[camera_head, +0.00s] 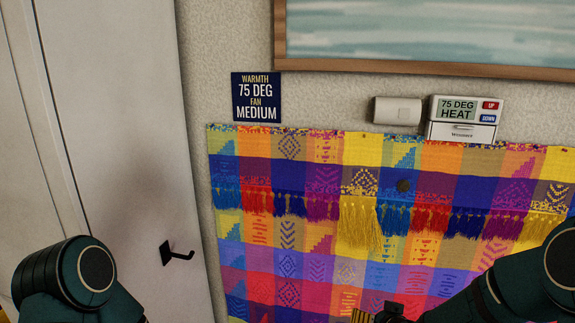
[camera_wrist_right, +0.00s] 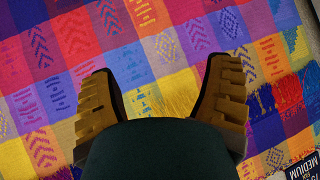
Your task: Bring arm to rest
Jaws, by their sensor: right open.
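My right arm (camera_head: 510,290) comes in from the lower right in the head view, bent in front of the colourful woven hanging. My right gripper (camera_head: 375,315) is partly cut off by the bottom edge there. In the right wrist view the right gripper (camera_wrist_right: 162,75) shows two ridged yellow-brown fingers spread apart. It is open, with only the woven cloth seen between the fingertips. A dark teal rounded shape, in the colour of my arms, covers the lower middle of that view. My left arm (camera_head: 80,280) shows at the lower left in the head view; its gripper is out of view.
The woven hanging (camera_head: 300,230) with tassels covers the wall ahead. Above it are a thermostat (camera_head: 465,112), a small white box (camera_head: 397,110), a dark blue sign (camera_head: 256,97) and a framed picture (camera_head: 430,32). A white door (camera_head: 120,130) with a black handle (camera_head: 177,252) stands at left.

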